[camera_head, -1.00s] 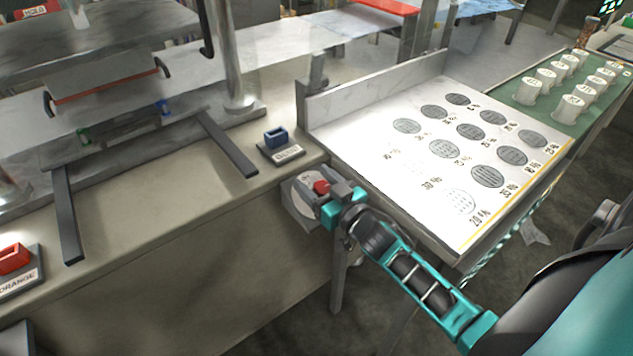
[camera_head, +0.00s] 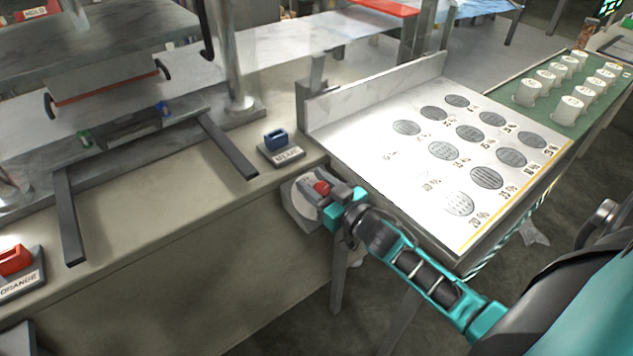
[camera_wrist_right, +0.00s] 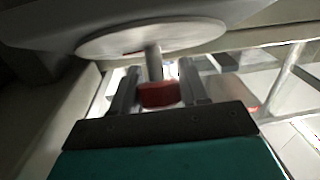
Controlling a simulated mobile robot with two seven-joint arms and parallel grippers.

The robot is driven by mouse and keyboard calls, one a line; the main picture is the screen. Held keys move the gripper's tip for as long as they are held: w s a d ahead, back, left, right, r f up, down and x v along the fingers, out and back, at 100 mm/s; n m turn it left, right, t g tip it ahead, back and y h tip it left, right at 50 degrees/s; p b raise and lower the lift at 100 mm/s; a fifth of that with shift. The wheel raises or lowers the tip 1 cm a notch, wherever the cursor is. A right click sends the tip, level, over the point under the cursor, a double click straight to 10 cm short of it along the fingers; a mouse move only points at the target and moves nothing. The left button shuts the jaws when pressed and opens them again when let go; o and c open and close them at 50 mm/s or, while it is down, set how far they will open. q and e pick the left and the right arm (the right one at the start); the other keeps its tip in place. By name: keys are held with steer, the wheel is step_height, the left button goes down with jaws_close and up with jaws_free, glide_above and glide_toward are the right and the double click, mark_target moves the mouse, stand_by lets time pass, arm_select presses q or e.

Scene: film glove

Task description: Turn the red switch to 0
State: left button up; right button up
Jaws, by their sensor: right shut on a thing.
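The red switch (camera_head: 321,187) is a small red knob on a pale round dial plate (camera_head: 300,203), mounted at the corner of the counter. In the right wrist view the red knob (camera_wrist_right: 158,94) sits on a short grey shaft in front of the round disc (camera_wrist_right: 150,38). My right gripper (camera_head: 328,192) is shut on the red knob, with one finger on either side of it. The dial's markings are too small or hidden to read, so I cannot tell the switch position. My left gripper is not in view.
A blue block in a labelled holder (camera_head: 276,140) stands on the counter just behind the dial. A red block labelled ORANGE (camera_head: 14,260) is at far left. A white panel with round grey patches (camera_head: 390,160) lies right of the dial, beside white cups on a green surface (camera_head: 515,105).

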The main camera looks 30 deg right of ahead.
steer(key=shift+n+y, duration=0.4)
steer(key=o, duration=1)
steer(key=shift+c, duration=0.2)
steer(key=s+d, duration=0.2)
steer(key=s, duration=0.9)
steer(key=shift+s, duration=0.4)
steer(key=shift+r, duration=0.1)
